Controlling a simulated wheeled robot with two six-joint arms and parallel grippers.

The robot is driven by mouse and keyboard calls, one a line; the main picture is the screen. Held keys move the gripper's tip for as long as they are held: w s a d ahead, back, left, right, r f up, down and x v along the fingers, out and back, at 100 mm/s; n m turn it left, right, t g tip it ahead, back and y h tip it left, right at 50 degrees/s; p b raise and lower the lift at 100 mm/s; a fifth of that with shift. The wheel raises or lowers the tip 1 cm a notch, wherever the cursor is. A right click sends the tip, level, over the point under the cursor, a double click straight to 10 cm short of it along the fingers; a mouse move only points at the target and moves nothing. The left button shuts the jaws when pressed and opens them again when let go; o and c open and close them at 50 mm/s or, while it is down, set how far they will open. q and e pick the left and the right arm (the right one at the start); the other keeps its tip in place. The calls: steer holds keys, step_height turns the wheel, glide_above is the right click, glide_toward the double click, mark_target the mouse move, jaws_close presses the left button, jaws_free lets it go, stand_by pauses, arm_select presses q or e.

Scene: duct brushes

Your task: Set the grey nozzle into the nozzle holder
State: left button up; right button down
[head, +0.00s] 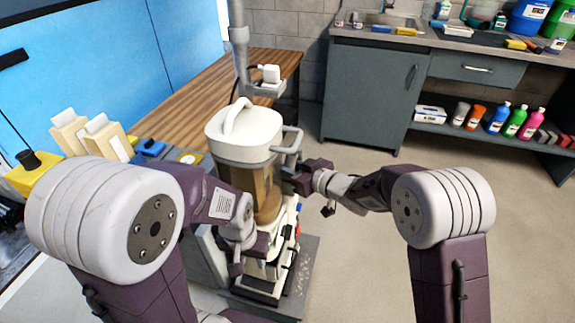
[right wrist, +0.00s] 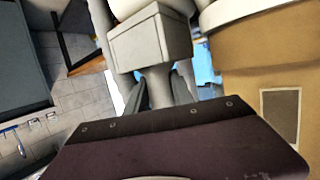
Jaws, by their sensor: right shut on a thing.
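The grey nozzle (right wrist: 150,45) fills the upper middle of the right wrist view as a pale grey block with a narrower neck. My right gripper (right wrist: 162,92) is shut on that neck. In the head view my right gripper (head: 293,178) is at the right side of a machine with a white lid (head: 243,130) and a brown see-through tank (head: 266,196); the nozzle is hard to make out there. My left gripper (head: 240,262) is low at the front of the machine, its jaws too hidden to judge. I cannot clearly pick out the nozzle holder.
A wooden bench (head: 205,95) stands behind the machine along the blue wall. A grey cabinet (head: 372,92) with a worktop and a shelf of bottles (head: 497,118) stands at the back right. The floor (head: 345,265) to the right of the machine is clear.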

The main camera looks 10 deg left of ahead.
steer(key=shift+f, duration=0.2)
steer(key=c, duration=1)
jaws_free()
steer(key=s+d+r+p, duration=0.1)
steer(key=d+r+p, duration=0.1)
steer(key=s+d+r+p, duration=0.2)
steer(key=r+p, duration=0.1)
steer(key=s+d+r+p, duration=0.1)
steer(key=d+r+p, duration=0.1)
steer(key=d+r, duration=0.1)
steer(key=shift+s+d, duration=0.1)
steer(key=shift+s, duration=0.3)
steer(key=shift+f, duration=0.15)
